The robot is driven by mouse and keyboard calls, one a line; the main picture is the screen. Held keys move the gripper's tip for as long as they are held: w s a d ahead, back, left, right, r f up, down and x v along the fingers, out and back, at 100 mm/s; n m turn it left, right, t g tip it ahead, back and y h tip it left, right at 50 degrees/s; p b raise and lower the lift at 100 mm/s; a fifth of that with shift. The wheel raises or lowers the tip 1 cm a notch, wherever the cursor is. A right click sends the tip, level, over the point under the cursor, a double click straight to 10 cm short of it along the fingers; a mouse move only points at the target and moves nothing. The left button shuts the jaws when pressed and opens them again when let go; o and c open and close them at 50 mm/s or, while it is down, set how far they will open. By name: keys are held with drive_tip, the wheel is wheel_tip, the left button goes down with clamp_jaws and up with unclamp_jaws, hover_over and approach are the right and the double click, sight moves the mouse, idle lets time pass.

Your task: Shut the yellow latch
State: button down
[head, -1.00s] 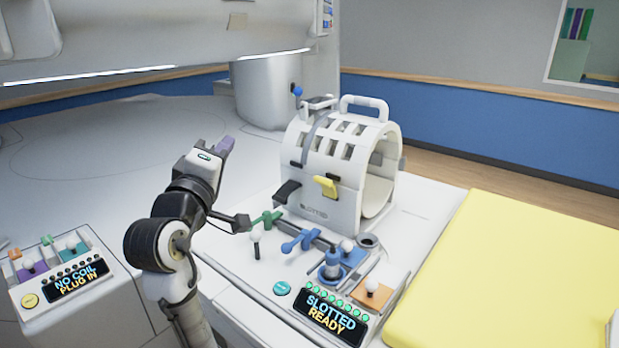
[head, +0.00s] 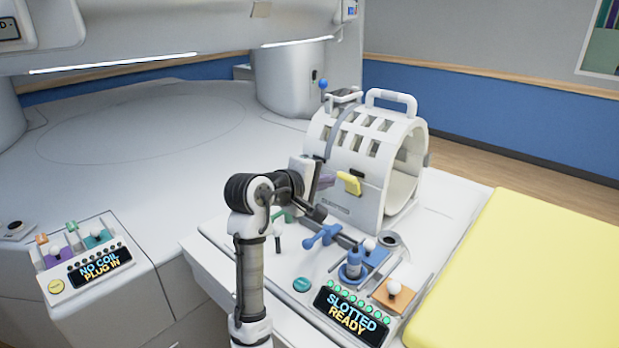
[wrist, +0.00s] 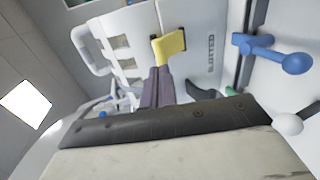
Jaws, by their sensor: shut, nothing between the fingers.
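The yellow latch (head: 349,182) is on the front lower side of the white slotted coil (head: 403,185). It sticks out from the coil wall and tilts down to the right in the head view. My gripper (head: 333,178) has purple fingers and is shut and empty. Its tips are at the left end of the yellow latch; I cannot tell whether they touch. In the wrist view the latch (wrist: 169,46) is just beyond the closed purple fingers (wrist: 157,72). The coil's black latch is mostly hidden behind my gripper in the head view.
Below the coil, a blue lever (head: 322,236), a blue knob post (head: 353,264) and a panel reading SLOTTED READY (head: 352,313) stand on the table. A yellow pad (head: 510,265) lies at right. A NO COIL panel (head: 100,268) is at left.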

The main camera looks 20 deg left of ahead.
sight(345, 178)
drive_tip(key=shift+p+x, duration=0.6)
drive_tip(key=shift+x, duration=1.7)
drive_tip(key=w+r+p, duration=0.1)
drive_tip(key=p, duration=0.1)
drive_tip(key=w+d+r+p, duration=0.1)
drive_tip(key=p, duration=0.1)
drive_tip(key=shift+w, duration=0.1)
drive_tip(key=shift+p, duration=0.4)
drive_tip(key=shift+r+p, duration=0.75)
drive_tip(key=shift+p, duration=0.05)
